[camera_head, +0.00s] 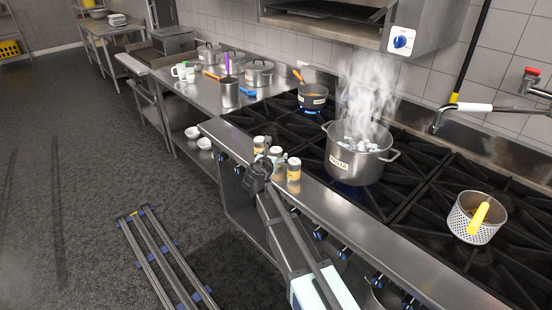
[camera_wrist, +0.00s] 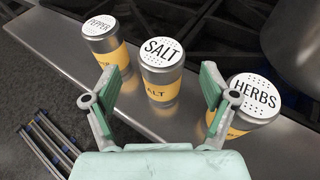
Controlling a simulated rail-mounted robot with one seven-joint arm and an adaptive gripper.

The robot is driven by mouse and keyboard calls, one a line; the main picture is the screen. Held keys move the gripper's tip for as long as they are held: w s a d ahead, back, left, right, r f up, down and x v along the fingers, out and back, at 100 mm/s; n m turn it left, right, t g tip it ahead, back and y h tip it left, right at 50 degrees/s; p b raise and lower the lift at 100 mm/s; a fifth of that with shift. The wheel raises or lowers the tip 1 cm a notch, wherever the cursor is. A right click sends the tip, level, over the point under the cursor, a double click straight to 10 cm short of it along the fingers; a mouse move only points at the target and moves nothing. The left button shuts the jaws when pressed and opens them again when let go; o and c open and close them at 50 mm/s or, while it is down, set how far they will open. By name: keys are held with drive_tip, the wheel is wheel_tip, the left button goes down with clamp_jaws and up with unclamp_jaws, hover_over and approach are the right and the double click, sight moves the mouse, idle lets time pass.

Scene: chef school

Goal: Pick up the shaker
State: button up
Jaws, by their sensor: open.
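Three metal shakers with yellow bands and white perforated lids stand upright in a row on the stove's front ledge. In the wrist view, the pepper shaker (camera_wrist: 102,38) is at the left, the salt shaker (camera_wrist: 160,68) in the middle and the herbs shaker (camera_wrist: 248,104) at the right. They also show in the head view: pepper (camera_head: 259,144), salt (camera_head: 276,153) and herbs (camera_head: 294,169). My gripper (camera_wrist: 162,88) is open and empty. Its green-padded fingers lie on either side of the salt shaker in the picture, apart from it. The right finger overlaps the herbs shaker in view.
A steaming pasta pot (camera_head: 352,160) stands on the burners behind the shakers. A saucepan (camera_head: 313,96) is farther back, and a perforated strainer (camera_head: 468,222) with a yellow handle is at the right. The front ledge (camera_head: 365,222) right of the shakers is clear.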

drive_tip(key=x, duration=0.2)
drive_tip(key=p+x, duration=0.1)
drive_tip(key=shift+w+d+r, duration=0.1)
drive_tip(key=shift+w+d, duration=0.05)
drive_tip(key=shift+w, duration=0.45)
drive_tip(key=c, duration=1.4)
wheel_tip(320, 180, up, 25)
drive_tip(key=p, duration=0.1)
drive_tip(key=shift+p, duration=0.3)
